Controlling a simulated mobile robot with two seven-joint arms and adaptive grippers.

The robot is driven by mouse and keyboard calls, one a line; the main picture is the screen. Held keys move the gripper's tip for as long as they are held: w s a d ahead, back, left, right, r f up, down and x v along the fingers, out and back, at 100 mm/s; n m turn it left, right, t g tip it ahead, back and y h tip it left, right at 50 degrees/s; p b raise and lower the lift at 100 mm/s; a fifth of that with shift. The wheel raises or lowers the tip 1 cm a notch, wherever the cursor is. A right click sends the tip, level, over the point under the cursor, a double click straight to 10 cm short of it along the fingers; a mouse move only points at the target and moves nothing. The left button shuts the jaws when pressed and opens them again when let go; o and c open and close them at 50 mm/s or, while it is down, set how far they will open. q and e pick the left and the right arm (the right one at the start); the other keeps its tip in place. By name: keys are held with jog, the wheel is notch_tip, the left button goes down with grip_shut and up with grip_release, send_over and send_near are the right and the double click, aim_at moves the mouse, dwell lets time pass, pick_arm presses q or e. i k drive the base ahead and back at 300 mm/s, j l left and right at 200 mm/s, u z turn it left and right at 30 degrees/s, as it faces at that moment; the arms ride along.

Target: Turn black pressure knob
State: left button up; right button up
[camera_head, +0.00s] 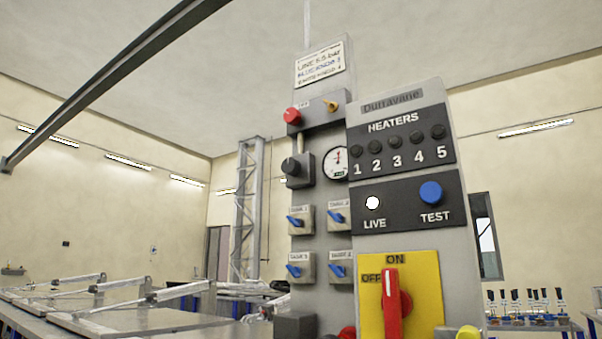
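The black pressure knob (289,168) sits on a dark grey block (304,171) at the left side of the grey panel (320,240). It is left of a round white gauge (336,162), which is partly hidden by the heater box (405,150). A red knob (292,115) and a small brass fitting (331,106) are above it. Neither of my grippers shows in this view, and nothing touches the black knob.
The heater box stands in front on the right, with a blue TEST button (430,192) and a red rotary handle (391,302) on a yellow plate (426,275). Benches with metal frames (130,317) are at lower left. A rack of bottles (528,318) is at lower right.

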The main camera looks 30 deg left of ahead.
aim_at(291, 167)
jog(key=k+j+u, duration=0.1)
jog(key=k, duration=0.35)
jog(key=k+j+u, duration=0.1)
jog(key=k, duration=0.4)
jog(key=k+j, duration=0.25)
jog(key=k, duration=0.2)
jog(key=k+j+u, duration=0.15)
jog(key=k, duration=0.3)
jog(key=i+l, duration=0.1)
jog(key=i, duration=1.85)
